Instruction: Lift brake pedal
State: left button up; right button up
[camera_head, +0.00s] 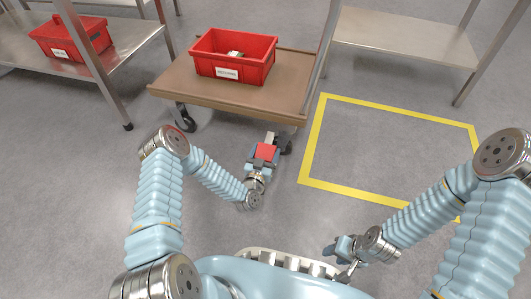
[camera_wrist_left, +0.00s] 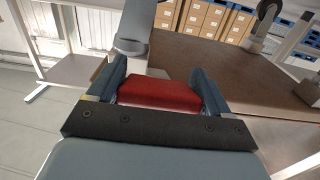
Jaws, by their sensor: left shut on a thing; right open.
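The brake pedal (camera_head: 265,151) is a red pad on a light metal lever at the front lower edge of the brown cart (camera_head: 215,94). My left gripper (camera_head: 264,156) is shut on the pedal, one finger at each side. In the left wrist view the red pedal (camera_wrist_left: 158,94) fills the space between the two blue-grey fingers, and the grey lever runs on beyond it. My right gripper (camera_head: 342,258) is open and empty, low at the right and well away from the cart.
A red bin (camera_head: 232,80) with a light metallic part inside stands on the cart. Cart casters (camera_head: 186,121) show beneath. A yellow floor outline (camera_head: 390,108) at right encloses empty floor. Metal tables stand at left (camera_head: 120,60) and right (camera_head: 400,38), the left with another red bin (camera_head: 70,38).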

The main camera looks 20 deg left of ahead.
aim_at(267, 144)
pick_arm(q)
jog(key=c, duration=0.3)
jog(key=shift+r+p, duration=0.25)
jog(key=shift+p, duration=0.15)
jog(key=r+g+p, duration=0.1)
jog(key=p, duration=0.1)
jog(key=g+p, duration=0.1)
jog(key=p, duration=0.1)
jog(key=r+g+p, duration=0.1)
jog(key=shift+s+r+p, duration=0.25)
jog(key=shift+r+p, duration=0.1)
jog(key=shift+p, duration=0.05)
jog(key=shift+r, duration=0.15)
jog(key=o, duration=1.4)
jog(key=shift+s, duration=0.1)
jog(key=p+v, duration=0.1)
jog(key=v, duration=1.2)
jog(key=shift+s+p, duration=0.35)
